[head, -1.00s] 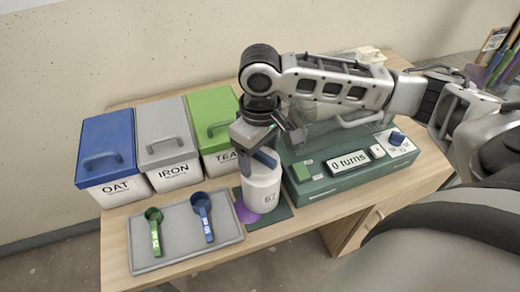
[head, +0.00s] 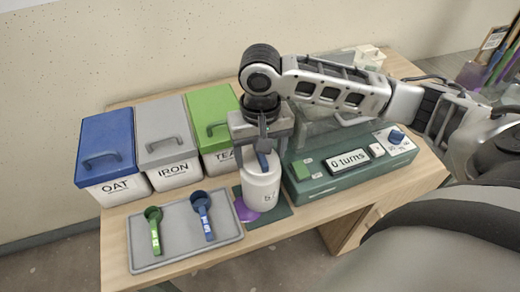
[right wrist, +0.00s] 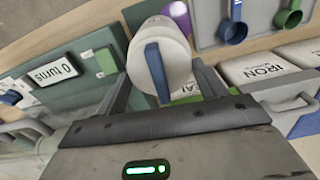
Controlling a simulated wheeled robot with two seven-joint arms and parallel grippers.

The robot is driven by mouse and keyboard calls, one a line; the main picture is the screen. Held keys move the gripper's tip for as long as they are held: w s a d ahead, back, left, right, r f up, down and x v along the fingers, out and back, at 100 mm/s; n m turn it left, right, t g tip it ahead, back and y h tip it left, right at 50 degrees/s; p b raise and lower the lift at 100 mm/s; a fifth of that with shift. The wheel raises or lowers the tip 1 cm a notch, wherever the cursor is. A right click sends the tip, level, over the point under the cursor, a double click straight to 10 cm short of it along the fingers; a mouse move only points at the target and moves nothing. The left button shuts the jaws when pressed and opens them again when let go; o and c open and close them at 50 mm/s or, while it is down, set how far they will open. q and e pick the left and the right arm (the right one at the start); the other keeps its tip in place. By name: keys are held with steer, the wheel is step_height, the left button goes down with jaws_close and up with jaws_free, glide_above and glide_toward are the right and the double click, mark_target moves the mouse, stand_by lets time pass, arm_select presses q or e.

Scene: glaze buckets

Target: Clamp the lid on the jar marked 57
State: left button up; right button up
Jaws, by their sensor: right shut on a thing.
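The white jar marked 57 (head: 262,192) stands upright on a dark green mat at the table's front. Its white lid, with a blue bar across the top, shows in the right wrist view (right wrist: 172,50). The blue bar (head: 263,160) also shows in the head view, below my gripper. My right gripper (head: 264,148) points down over the jar, its fingers on either side of the lid and shut on it. The bar lies between the fingers. The fingers hide part of the lid rim. My left gripper is not in view.
A green machine (head: 312,190) reading "0 turns" stands close to the jar's right. A grey tray (head: 178,230) with a green scoop (head: 155,228) and a blue scoop (head: 204,214) lies to the left.

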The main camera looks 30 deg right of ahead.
steer(key=shift+m, duration=0.7)
steer(key=m, duration=0.4)
steer(key=shift+f, duration=0.1)
steer(key=shift+s, duration=0.1)
steer(key=shift+m, duration=0.9)
steer(key=shift+f+m, duration=0.1)
steer(key=shift+m, duration=1.1)
steer(key=shift+s, duration=0.1)
steer(key=shift+m, duration=0.9)
steer(key=shift+f+m, duration=0.1)
steer(key=shift+m, duration=1.1)
steer(key=c, duration=0.3)
